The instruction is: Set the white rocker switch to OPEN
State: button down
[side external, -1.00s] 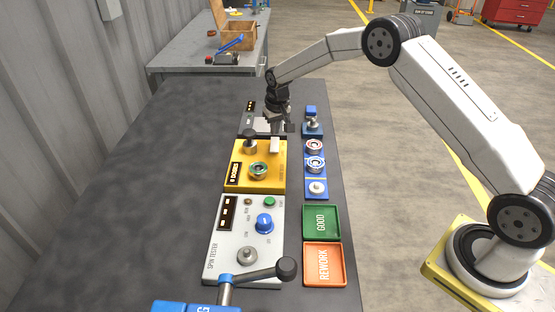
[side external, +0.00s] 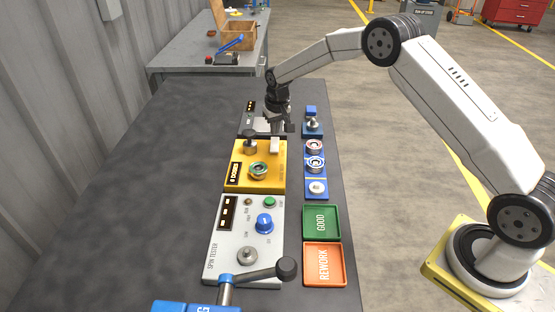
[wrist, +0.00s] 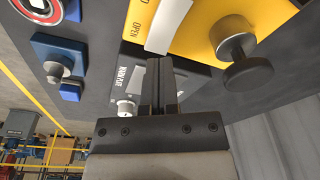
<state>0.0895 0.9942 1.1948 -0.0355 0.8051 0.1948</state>
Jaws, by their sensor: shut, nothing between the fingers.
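The white rocker switch (side external: 275,145) sits on the yellow station (side external: 241,180), at its far right corner. In the wrist view the switch (wrist: 168,24) lies beside the printed word OPEN on the yellow panel (wrist: 200,30). I cannot tell which way the rocker is tilted. My gripper (side external: 277,129) is low, just beyond the far edge of the yellow station. In the wrist view its fingers (wrist: 160,62) are shut and empty, with their tips close to the near end of the switch. I cannot tell whether they touch it.
A dark knob (wrist: 245,60) stands on the yellow station beside the switch. A grey station (side external: 259,124) lies under my gripper. A blue rack (side external: 316,188) with ring parts is to the right. A spin tester (side external: 232,240) and green and orange trays are nearer. The table's left side is clear.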

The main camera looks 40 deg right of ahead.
aim_at(276, 144)
jog(key=shift+f, duration=1.45)
dwell(1.6)
jog(key=shift+r, duration=3.55)
jog(key=s+a+r+n, duration=0.1)
jog(key=s+a, duration=0.2)
jog(key=s, duration=1.3)
jog(key=s+a+r+n, duration=0.2)
jog(key=s, duration=1.4)
jog(key=shift+a+r+t, duration=0.15)
jog(key=shift+a+t, duration=0.25)
